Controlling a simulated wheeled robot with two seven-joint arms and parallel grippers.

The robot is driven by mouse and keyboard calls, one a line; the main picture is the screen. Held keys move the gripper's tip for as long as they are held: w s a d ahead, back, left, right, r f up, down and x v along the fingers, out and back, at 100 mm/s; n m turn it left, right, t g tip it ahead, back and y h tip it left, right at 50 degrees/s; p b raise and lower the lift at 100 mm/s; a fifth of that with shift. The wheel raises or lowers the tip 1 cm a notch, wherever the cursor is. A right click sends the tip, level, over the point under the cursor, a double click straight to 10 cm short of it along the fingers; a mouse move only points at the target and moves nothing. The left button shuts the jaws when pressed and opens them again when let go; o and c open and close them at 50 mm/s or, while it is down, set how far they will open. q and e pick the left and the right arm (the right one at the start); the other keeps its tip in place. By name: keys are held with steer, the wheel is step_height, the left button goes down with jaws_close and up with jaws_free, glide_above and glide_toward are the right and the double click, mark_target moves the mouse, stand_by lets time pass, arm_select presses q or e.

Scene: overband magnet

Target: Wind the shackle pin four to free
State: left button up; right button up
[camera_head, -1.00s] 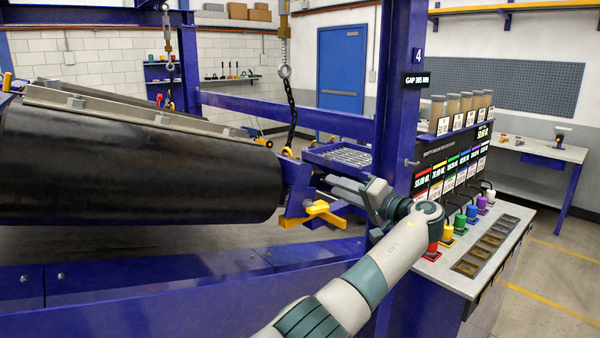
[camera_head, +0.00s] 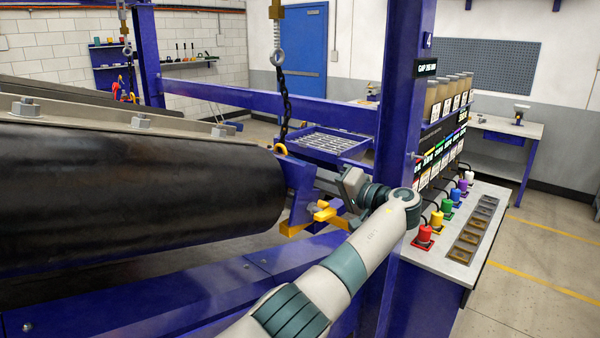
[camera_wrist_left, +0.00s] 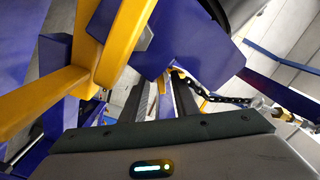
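A yellow shackle (camera_head: 281,149) sits at the lower end of a dark hanging chain (camera_head: 285,105), by a blue bracket (camera_head: 300,188) at the end of the black drum. I cannot make out its pin. My left gripper (camera_head: 322,181) comes from the right, its fingers at the bracket's right side, just below and right of the shackle. The left wrist view shows the dark fingers (camera_wrist_left: 178,92) pointing at the blue bracket (camera_wrist_left: 180,40), with the chain (camera_wrist_left: 228,99) to the right. Their tips are partly hidden, and I cannot tell whether they hold anything. My right gripper is out of view.
A yellow handle-like piece (camera_head: 318,214) juts out below my left gripper and looms close in the left wrist view (camera_wrist_left: 125,40). A blue post (camera_head: 400,110) stands to the right. A counter (camera_head: 450,262) with coloured knobs lies beyond it.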

arm_select(q)
steer(key=shift+w+a, duration=0.1)
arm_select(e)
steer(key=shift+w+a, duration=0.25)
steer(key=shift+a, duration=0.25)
arm_select(q)
jaws_close()
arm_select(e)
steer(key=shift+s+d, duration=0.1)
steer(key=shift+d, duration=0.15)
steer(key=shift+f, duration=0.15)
